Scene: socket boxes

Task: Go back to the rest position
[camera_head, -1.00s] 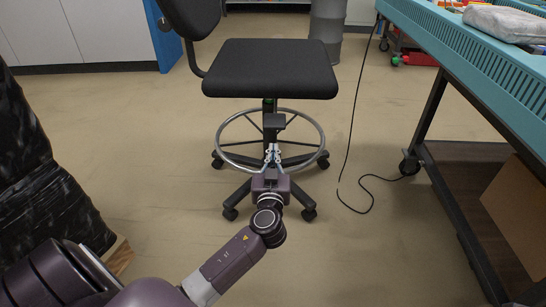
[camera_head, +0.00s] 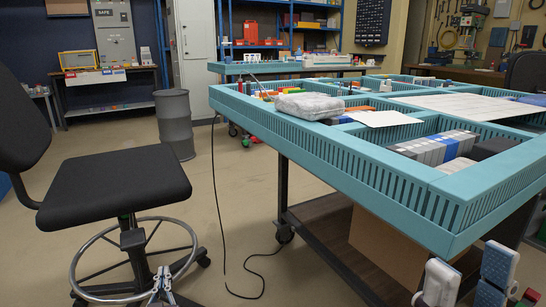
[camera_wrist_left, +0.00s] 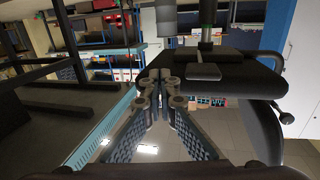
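My left gripper (camera_head: 160,284) is at the bottom left of the head view, in front of the chair's foot ring. Its slim fingers come close together with nothing visible between them. In the left wrist view (camera_wrist_left: 160,90) the fingers converge towards the middle and hold nothing. My right gripper (camera_head: 468,278) is at the bottom right corner of the head view, below the near edge of the teal table. Its two pale grey finger pads stand well apart with nothing between them. The rest of both arms is mostly out of the head view.
A black chair (camera_head: 117,187) stands at the left. A teal-rimmed table (camera_head: 350,165) holding boxes and a grey packet (camera_head: 309,106) fills the right. A grey bin (camera_head: 175,124) stands behind. A black cable (camera_head: 217,195) hangs to the floor.

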